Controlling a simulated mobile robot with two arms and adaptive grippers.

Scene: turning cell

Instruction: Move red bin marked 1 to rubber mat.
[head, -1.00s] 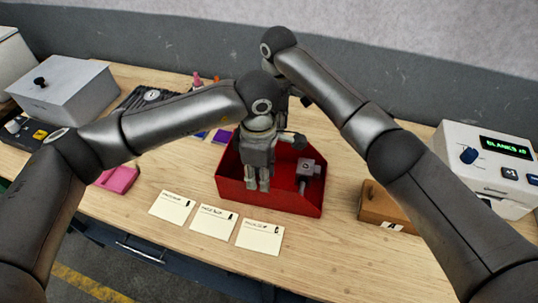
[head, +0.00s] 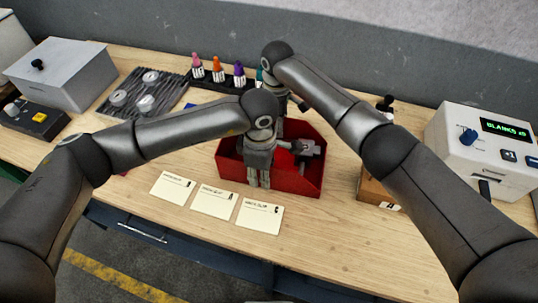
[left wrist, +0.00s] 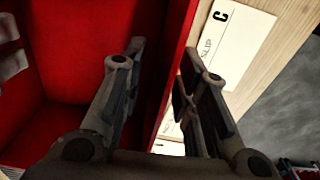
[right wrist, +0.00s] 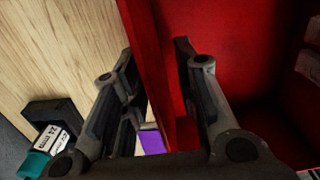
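The red bin (head: 297,184) stands on the wooden bench, with a grey metal part (head: 308,148) inside at the right. No number shows on its visible sides. My left gripper (head: 259,184) points down at its front wall. In the left wrist view its fingers (left wrist: 160,75) are apart, one on each side of the wall. My right gripper is mostly hidden in the head view. In the right wrist view its fingers (right wrist: 155,65) are apart around the bin's far wall. A black ribbed mat (head: 176,84) lies at the back left.
Round grey parts (head: 151,77) sit on the mat. Three cards (head: 214,202) lie before the bin. Coloured bottles (head: 217,68) stand behind. A brown box (head: 376,190) and a white counter device (head: 478,145) are right. A grey lidded box (head: 62,75) is far left.

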